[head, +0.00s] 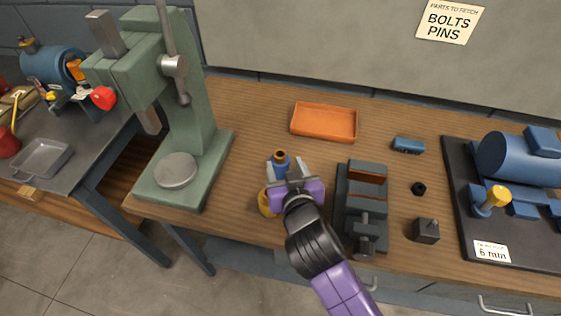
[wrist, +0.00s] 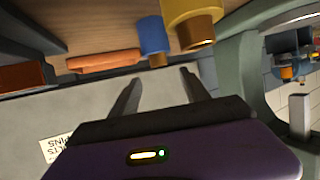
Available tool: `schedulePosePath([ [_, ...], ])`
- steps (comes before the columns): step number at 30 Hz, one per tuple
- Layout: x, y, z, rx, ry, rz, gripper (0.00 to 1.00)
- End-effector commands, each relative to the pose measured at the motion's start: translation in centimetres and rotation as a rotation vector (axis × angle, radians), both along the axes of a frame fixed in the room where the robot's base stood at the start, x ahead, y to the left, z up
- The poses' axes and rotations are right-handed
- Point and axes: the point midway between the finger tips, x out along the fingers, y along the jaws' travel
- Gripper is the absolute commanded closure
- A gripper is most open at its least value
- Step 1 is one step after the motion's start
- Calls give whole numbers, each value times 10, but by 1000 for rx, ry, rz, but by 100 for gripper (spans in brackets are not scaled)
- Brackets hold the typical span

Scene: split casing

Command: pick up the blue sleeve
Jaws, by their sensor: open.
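A blue sleeve (head: 280,165) with a copper-brown end stands upright on the wooden bench, just beyond my gripper in the head view. The wrist view shows the blue sleeve (wrist: 152,36) upside down, with its brown end towards the fingertips. My gripper (head: 290,172) is open and empty. In the wrist view its two fingers (wrist: 161,78) are apart, with the sleeve past their tips and no visible contact. A yellow sleeve (head: 265,203) stands close by, partly hidden by my gripper; it also shows large in the wrist view (wrist: 190,14).
A green press (head: 205,125) stands left. An orange tray (head: 324,137) lies behind the sleeves. A dark vise (head: 367,205) is close on the right. A small blue cylinder (head: 408,145) lies farther right, before a blue casing on a black board (head: 470,235).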

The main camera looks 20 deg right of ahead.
Motion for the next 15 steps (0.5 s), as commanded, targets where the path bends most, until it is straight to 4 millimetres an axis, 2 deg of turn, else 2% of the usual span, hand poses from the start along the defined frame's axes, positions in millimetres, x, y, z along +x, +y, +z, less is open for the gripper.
schedulePosePath([
  [15, 43, -12, -20, 5, 18, -25, 46],
])
